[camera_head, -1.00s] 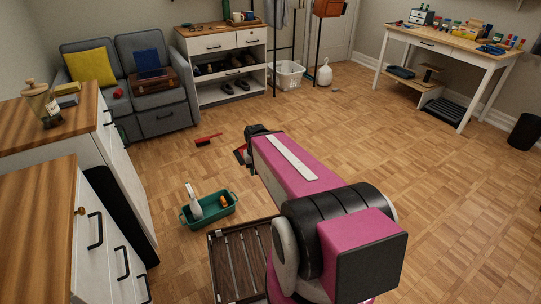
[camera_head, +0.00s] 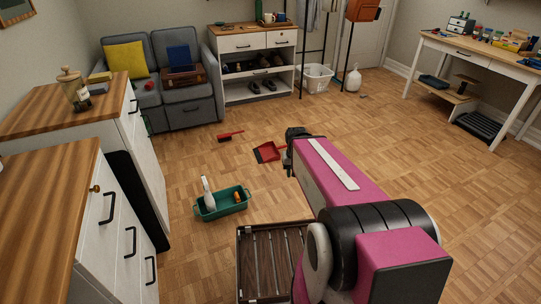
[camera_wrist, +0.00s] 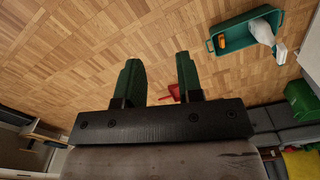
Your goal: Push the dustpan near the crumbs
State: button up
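The red dustpan (camera_head: 267,152) lies on the wood floor in the middle of the head view. My gripper (camera_head: 297,135) is just right of it in that view; whether they touch cannot be told. In the wrist view my gripper (camera_wrist: 160,68) has its two green fingers apart, with only floor showing between the tips. A red piece, likely the dustpan (camera_wrist: 173,92), shows near the right finger's base, partly hidden. A red brush (camera_head: 230,136) lies left of the dustpan. A small grey spot (camera_head: 364,96) lies on the far floor; I cannot tell whether it is the crumbs.
A green tray (camera_head: 242,209) with a white spray bottle (camera_head: 208,194) stands on the floor nearer me. A grey sofa (camera_head: 191,112), shoe shelf (camera_head: 226,45) and white basket (camera_head: 318,79) line the back. Floor right of my arm is clear.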

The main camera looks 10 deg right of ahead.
aim_at(268, 152)
jog(key=i+l, duration=0.4)
jog(key=i, duration=0.15)
jog(key=i+l, duration=0.4)
jog(key=i, duration=0.15)
jog(key=i+l, duration=0.4)
jog(key=i, duration=0.15)
jog(key=i+l, duration=0.4)
jog(key=i, duration=0.15)
